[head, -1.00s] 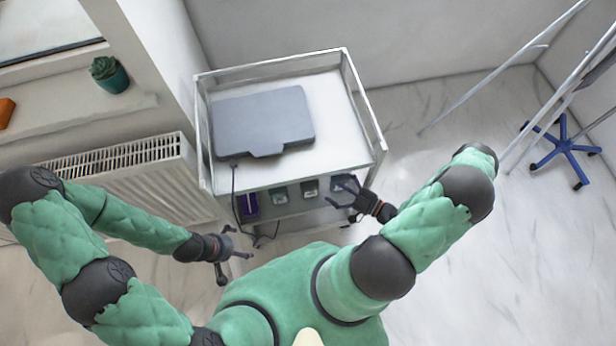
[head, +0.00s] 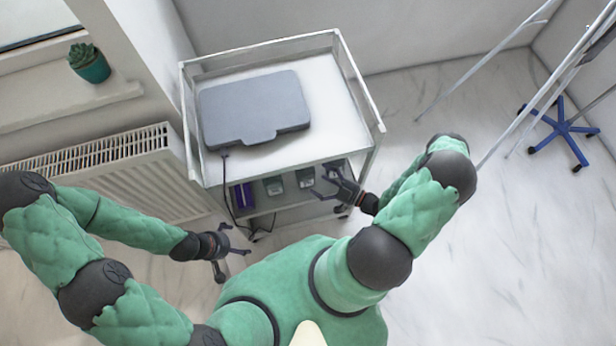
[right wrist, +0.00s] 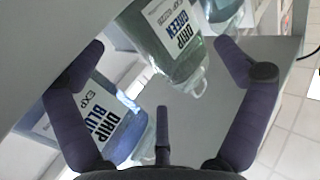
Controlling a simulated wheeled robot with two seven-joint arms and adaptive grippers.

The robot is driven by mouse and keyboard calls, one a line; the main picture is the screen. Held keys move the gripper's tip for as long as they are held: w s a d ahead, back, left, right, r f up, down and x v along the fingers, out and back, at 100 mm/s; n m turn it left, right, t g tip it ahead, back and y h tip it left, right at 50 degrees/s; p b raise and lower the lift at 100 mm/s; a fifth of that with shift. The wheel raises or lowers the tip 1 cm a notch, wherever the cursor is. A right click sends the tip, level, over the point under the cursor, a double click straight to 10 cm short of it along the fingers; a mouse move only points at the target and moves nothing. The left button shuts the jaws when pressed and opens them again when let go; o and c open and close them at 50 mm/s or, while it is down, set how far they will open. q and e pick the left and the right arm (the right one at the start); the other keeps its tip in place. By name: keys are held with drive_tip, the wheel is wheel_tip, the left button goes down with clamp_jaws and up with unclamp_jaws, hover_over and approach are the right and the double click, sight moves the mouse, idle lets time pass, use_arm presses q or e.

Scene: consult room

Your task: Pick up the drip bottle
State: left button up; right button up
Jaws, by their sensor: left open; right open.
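Several drip bottles stand on the cart's lower shelf; in the head view, two pale ones (head: 273,186) (head: 305,178) show under the top edge. In the right wrist view, a bottle labelled DRIP GREEN (right wrist: 172,35) is at top centre, and one labelled DRIP BLUE (right wrist: 97,118) is at lower left, partly behind a finger. Part of another bottle (right wrist: 222,10) shows at the top. My right gripper (head: 322,181) is open and empty at the shelf's front right, fingers spread toward the bottles. My left gripper (head: 238,240) is open and empty, left of and below the cart.
The white cart (head: 300,152) carries a grey flat case (head: 255,108) on top, with a cable hanging down its front. A purple item (head: 242,196) is on the lower shelf's left.

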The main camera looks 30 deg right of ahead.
sight(311, 174)
drive_tip(key=b+x, duration=0.1)
drive_tip(key=x, duration=0.3)
drive_tip(key=shift+w+a, duration=0.1)
drive_tip(key=shift+a, duration=0.05)
drive_tip(key=c, duration=1.9)
